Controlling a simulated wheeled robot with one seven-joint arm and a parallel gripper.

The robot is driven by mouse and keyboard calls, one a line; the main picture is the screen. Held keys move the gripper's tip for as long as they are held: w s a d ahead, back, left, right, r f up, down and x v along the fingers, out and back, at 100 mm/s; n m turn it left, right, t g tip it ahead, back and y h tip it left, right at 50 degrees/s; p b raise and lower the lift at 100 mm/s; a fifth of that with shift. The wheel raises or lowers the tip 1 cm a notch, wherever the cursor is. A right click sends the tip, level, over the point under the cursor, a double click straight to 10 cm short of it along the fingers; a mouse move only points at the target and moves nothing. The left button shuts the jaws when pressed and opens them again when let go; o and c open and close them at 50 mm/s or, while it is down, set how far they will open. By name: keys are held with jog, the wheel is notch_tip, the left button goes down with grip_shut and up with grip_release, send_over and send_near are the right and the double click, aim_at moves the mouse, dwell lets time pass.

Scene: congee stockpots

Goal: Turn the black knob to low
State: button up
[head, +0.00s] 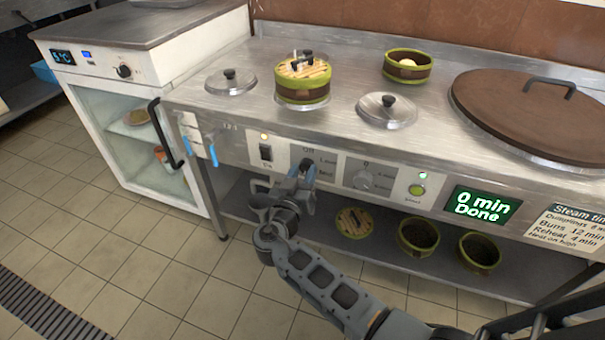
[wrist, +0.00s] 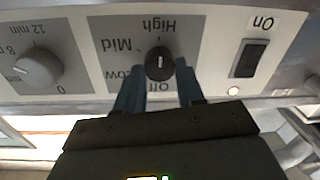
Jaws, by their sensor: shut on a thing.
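The black knob (wrist: 159,64) sits on a grey dial plate on the cooker's front panel. The wrist view shows the panel upside down, with Off, Low, Mid and High printed around the knob. The knob's white mark stands about vertical in that view, in line with Off and High; I cannot tell which end is the pointer. My gripper (wrist: 158,92) has a blue finger on each side of the knob and is shut on it. In the head view my gripper (head: 303,172) is at the panel and mostly hides the knob and part of its dial.
Beside the dial are a black rocker switch (head: 265,152) marked On and a grey timer knob (head: 365,179). A lit green button (head: 417,190) and a display (head: 477,205) reading "0 min Done" are further right. Steamer baskets (head: 418,235) stand on the shelf below.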

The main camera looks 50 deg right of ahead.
jog(key=c, duration=0.4)
jog(key=shift+c, duration=0.2)
jog(key=n, duration=0.5)
jog(key=shift+n, duration=0.4)
jog(key=n+p, duration=0.1)
jog(key=n, duration=0.4)
jog(key=shift+w+a, duration=0.1)
jog(key=n+g+p, duration=0.1)
jog(key=n+p, duration=0.1)
jog(key=n, duration=0.4)
jog(key=shift+p, duration=0.4)
jog(key=n+p, duration=0.2)
jog(key=n, duration=0.3)
jog(key=shift+f+n, duration=0.1)
jog(key=shift+n, duration=0.3)
jog(key=shift+g, duration=0.3)
